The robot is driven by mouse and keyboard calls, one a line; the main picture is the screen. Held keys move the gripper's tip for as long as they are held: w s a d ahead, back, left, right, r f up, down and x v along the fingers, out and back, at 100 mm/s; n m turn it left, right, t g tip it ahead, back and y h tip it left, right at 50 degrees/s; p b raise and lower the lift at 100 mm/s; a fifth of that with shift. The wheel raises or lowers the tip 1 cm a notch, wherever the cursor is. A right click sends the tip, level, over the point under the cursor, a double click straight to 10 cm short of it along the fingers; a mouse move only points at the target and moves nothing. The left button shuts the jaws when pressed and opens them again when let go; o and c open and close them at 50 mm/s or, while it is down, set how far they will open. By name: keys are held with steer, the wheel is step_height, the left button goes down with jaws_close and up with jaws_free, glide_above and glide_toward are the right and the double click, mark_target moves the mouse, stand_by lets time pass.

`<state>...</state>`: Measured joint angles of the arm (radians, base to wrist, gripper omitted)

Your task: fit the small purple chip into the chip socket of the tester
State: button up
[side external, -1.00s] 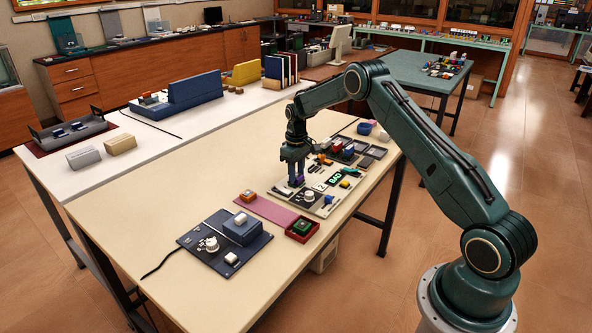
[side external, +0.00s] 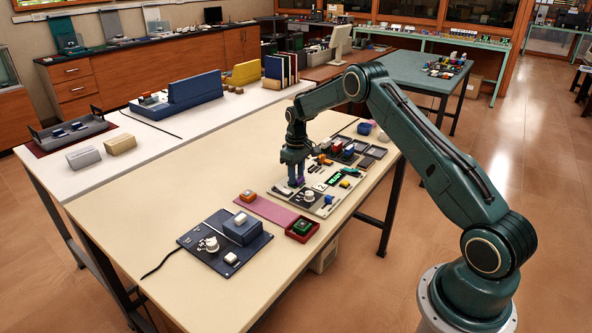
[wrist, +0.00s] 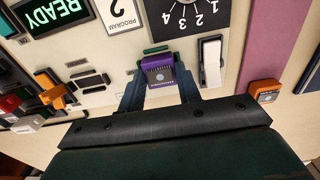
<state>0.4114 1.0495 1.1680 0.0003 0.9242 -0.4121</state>
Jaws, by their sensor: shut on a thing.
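My gripper (wrist: 160,92) is shut on the small purple chip (wrist: 159,63), with one finger on each side of it. In the side external view my gripper (side external: 296,183) points down at the back-left part of the tester (side external: 322,210). The tester also shows in the wrist view (wrist: 117,62), with a lit green display (wrist: 52,14) reading READY, a PROGRAM 2 label, a numbered dial and a white lever (wrist: 211,62). The chip is low, close to the tester's face. The socket is hidden, and I cannot tell whether the chip is seated in it.
A red tray (side external: 302,229) with a green part is nearby. Dark trays (side external: 366,161) and loose parts lie behind the tester. The near-left tabletop (side external: 125,215) is clear.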

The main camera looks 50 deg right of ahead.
steer(key=o, duration=1.3)
steer(key=shift+r, duration=3.7)
steer(key=shift+r, duration=0.1)
